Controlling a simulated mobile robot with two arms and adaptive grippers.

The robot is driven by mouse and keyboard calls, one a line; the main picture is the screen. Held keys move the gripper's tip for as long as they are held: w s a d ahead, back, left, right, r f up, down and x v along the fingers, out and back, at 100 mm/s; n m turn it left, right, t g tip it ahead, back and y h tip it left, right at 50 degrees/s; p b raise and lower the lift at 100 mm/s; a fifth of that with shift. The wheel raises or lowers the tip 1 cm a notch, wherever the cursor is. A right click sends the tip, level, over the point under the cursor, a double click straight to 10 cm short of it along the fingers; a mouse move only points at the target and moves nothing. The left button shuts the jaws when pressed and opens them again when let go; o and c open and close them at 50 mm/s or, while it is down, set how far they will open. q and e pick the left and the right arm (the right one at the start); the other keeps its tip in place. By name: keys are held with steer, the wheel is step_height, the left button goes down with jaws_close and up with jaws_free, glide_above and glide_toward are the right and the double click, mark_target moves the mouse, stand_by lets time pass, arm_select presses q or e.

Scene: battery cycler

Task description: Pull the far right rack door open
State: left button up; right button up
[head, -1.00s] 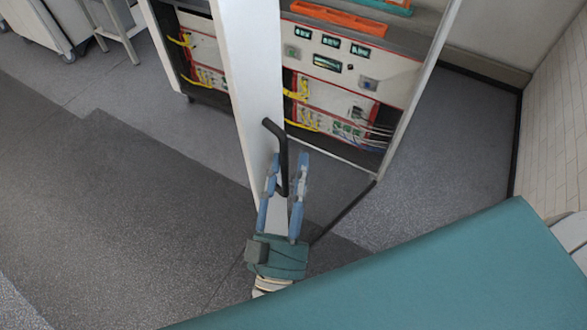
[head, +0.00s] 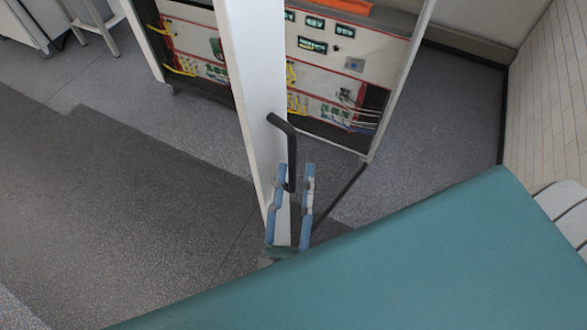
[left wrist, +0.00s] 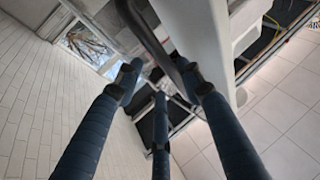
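The rack door (head: 248,90) is a tall white panel standing swung out from the rack, seen nearly edge-on in the head view. Its black bent handle (head: 288,140) is on the right face of the panel. My left gripper (head: 295,170) is open, with its blue fingers on either side of the handle's lower end. In the left wrist view, the dark handle (left wrist: 148,35) runs down between the spread fingers (left wrist: 160,80); I cannot tell whether they touch it. The gripper's base is mostly hidden behind my teal body. My right gripper is not in view.
The open rack (head: 340,75) behind the door holds white instrument panels and yellow and grey cables. A white brick wall (head: 545,110) stands at the right. Grey floor (head: 150,210) lies free to the left of the door. A white cart (head: 30,25) is at the far left.

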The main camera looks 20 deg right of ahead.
arm_select(q)
steer(key=s+d+f+b, duration=0.1)
steer(key=s+f, duration=0.1)
steer(key=s, duration=0.4)
steer(key=shift+d+f, duration=0.2)
steer(key=shift+f, duration=0.05)
stand_by(0.4)
steer(key=shift+w, duration=0.1)
